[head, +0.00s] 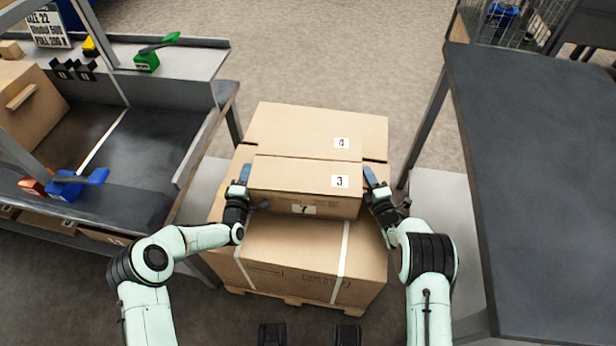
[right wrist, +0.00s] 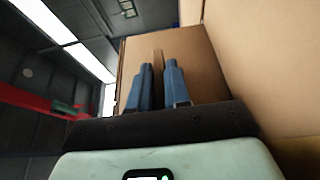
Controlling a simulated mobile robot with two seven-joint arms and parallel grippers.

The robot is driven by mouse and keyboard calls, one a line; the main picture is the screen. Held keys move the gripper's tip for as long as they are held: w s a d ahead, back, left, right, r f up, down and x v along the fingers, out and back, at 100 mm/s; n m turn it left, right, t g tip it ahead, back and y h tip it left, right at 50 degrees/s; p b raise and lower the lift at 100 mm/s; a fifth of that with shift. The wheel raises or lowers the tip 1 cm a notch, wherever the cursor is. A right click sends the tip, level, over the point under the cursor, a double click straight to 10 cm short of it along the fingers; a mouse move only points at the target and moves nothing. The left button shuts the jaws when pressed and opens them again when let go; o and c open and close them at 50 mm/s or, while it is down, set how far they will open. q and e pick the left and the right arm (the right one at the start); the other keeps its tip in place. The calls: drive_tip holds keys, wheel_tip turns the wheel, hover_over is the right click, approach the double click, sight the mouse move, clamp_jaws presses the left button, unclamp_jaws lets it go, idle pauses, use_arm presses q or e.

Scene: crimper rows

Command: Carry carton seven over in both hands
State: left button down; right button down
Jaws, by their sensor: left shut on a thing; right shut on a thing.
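A brown carton (head: 285,174) with a "3" label on its top lies across the front of the stack. A label reading "7" (head: 303,210) shows at its front side; I cannot tell whether it belongs to this carton or one just under it. My left gripper (head: 241,180) is at the left end, shut, its grip partly hidden. My right gripper (head: 373,178) is at the right end. In the right wrist view, its blue fingers (right wrist: 159,75) close on a narrow upright strip (right wrist: 158,58) on the carton's end face (right wrist: 195,62).
A carton labelled "4" (head: 310,125) lies behind. A large strapped carton (head: 300,255) on a pallet (head: 293,299) is below and in front. A dark table (head: 550,170) stands to the right. A workbench (head: 130,150) with tools and another carton (head: 28,110) is to the left.

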use_arm(q)
drive_tip(key=shift+r+p, duration=0.3)
use_arm(e)
drive_tip(key=shift+r, duration=0.3)
